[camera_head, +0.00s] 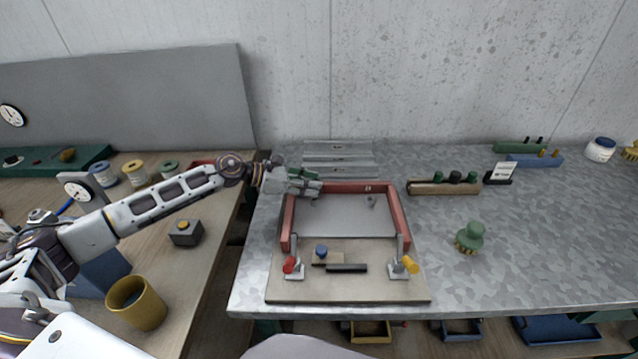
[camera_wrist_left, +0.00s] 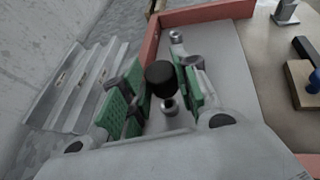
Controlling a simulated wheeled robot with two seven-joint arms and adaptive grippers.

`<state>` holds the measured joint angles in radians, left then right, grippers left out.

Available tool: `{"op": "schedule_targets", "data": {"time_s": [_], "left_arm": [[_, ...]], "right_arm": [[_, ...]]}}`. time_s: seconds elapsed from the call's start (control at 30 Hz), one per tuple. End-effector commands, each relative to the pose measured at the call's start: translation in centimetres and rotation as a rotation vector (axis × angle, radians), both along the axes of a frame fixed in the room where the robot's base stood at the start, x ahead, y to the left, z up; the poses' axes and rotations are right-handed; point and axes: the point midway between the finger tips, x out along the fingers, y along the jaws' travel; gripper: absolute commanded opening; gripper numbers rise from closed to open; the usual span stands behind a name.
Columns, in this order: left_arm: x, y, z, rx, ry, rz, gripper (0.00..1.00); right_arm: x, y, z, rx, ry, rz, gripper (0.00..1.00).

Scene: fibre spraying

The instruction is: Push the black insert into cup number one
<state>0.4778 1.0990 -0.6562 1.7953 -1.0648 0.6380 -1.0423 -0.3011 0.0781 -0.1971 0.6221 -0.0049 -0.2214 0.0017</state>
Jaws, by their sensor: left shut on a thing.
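My left gripper (camera_head: 306,190) is over the back left part of the red-framed tray (camera_head: 398,215). In the left wrist view its green-padded fingers (camera_wrist_left: 156,88) are shut on the black insert (camera_wrist_left: 161,76). One small metal cup (camera_wrist_left: 169,106) shows just below the insert in that picture. Another (camera_wrist_left: 176,38) shows farther up. I cannot tell whether the insert touches a cup, nor which cup is number one. A small metal cup (camera_head: 371,201) also shows on the grey plate in the head view. My right gripper is not in view.
Red (camera_head: 290,265) and yellow (camera_head: 410,264) clamp handles stand at the tray's front, with a blue knob (camera_head: 321,251) and black bar (camera_head: 346,268). A green knobbed brush (camera_head: 470,236) and a brown rack (camera_head: 444,187) stand to the right. Stepped grey strips (camera_head: 338,158) lie behind.

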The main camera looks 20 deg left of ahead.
Motion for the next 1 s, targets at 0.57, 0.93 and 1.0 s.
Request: {"op": "schedule_targets", "data": {"time_s": [0.57,0.93,1.0], "left_arm": [[-0.27,-0.39,-2.13,-0.015,0.015,-0.005,0.07],[-0.3,-0.41,-1.69,-0.013,0.015,-0.006,0.07],[-0.28,-0.41,-1.52,-0.012,0.016,-0.006,0.07]], "right_arm": [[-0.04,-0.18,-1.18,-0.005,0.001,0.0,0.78],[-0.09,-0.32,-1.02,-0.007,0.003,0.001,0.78],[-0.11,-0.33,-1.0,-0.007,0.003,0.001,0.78]]}}
